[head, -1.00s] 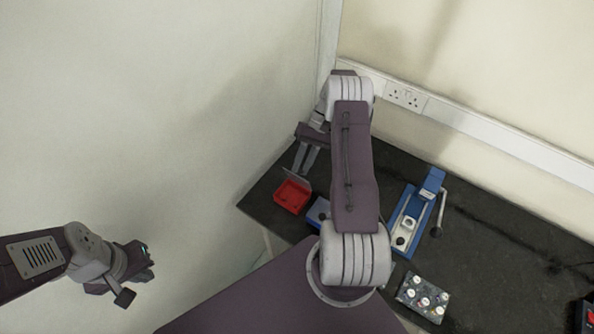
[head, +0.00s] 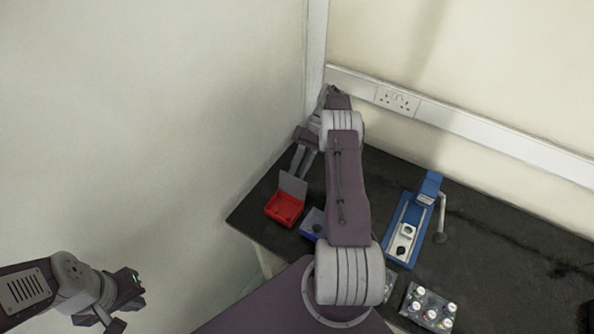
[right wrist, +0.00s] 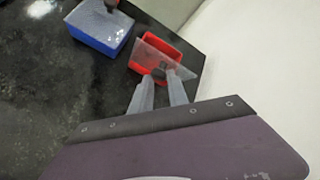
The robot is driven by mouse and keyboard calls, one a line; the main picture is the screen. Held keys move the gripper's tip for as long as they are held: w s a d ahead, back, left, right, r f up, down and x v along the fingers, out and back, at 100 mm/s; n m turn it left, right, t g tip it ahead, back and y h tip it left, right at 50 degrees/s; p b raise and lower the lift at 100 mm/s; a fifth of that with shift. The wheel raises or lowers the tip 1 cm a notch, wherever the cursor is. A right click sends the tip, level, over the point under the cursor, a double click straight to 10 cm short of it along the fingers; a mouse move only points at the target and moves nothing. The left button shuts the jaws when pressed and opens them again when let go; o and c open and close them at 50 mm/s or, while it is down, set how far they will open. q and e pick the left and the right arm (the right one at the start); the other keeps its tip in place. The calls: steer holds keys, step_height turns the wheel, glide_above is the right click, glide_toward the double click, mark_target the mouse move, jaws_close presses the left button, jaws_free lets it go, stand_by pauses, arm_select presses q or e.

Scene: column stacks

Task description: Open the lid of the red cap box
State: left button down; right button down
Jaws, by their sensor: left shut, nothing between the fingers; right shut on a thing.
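The red cap box (head: 281,212) stands near the left end of the black table, beside the wall. Its clear grey lid (head: 293,185) is raised at the back edge, and the red inside shows. My right gripper (head: 299,170) is at the lid, behind the box. In the right wrist view, the gripper (right wrist: 164,76) is shut on the lid's small dark knob, with the tilted lid (right wrist: 152,52) in front of the red box (right wrist: 174,45). My left gripper (head: 128,306) is shut and empty, off the table at the lower left.
A blue box (head: 309,226) stands just right of the red one, partly behind my right arm; its top is covered in the wrist view (right wrist: 97,28). A blue lever press (head: 407,228) and a tray of several capped bottles (head: 428,309) are further right. The wall is close left.

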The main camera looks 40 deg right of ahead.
arm_select(q)
steer(key=shift+f, duration=0.15)
arm_select(e)
steer(key=shift+s+f, duration=0.35)
steer(key=shift+f, duration=0.25)
steer(key=c, duration=1.3)
jaws_free()
steer(key=shift+s+d, duration=0.1)
steer(key=shift+d, duration=0.05)
steer(key=shift+o, duration=0.2)
steer(key=shift+r, duration=0.1)
arm_select(q)
steer(key=shift+s+d, duration=0.15)
arm_select(e)
steer(key=shift+r, duration=0.1)
steer(key=r, duration=0.4)
steer(key=shift+s+d+r, duration=0.1)
steer(key=shift+s+r, duration=0.1)
steer(key=shift+r, duration=0.05)
arm_select(q)
steer(key=shift+f+b, duration=0.6)
steer(key=shift+b, duration=0.05)
arm_select(e)
steer(key=s+d+r, duration=0.3)
steer(key=s+r, duration=0.3)
steer(key=s, duration=0.4)
steer(key=shift+s+d+r, duration=0.25)
steer(key=shift+d+r, duration=0.05)
